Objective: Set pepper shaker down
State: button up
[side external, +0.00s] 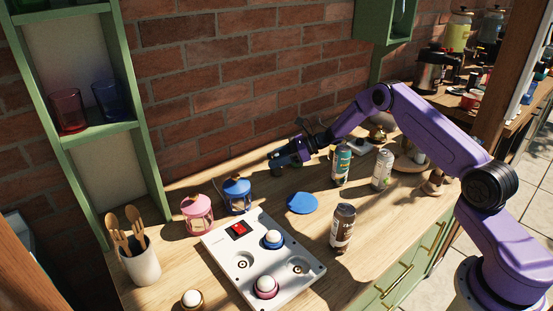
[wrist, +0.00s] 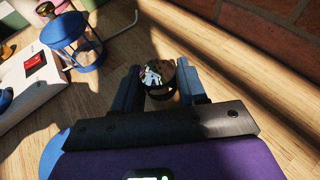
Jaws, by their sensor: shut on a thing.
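My gripper (side external: 283,160) is low over the back part of the wooden table, close to the brick wall. In the wrist view its two blue fingers (wrist: 159,80) are shut on a round, shiny, dark-metal-topped thing, which I take for the pepper shaker (wrist: 157,76). It sits upright between the fingers as seen from above. Its lower part is hidden, so I cannot tell whether it touches the table. In the side view the shaker cannot be made out clearly behind the fingers.
A blue lantern (side external: 237,196) and a pink lantern (side external: 199,214) stand left of my gripper. A blue disc (side external: 302,203) and a white panel (side external: 262,262) lie in front. Bare wood surrounds the shaker.

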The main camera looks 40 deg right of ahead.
jog(key=o, duration=1.1)
jog(key=shift+f, duration=0.1)
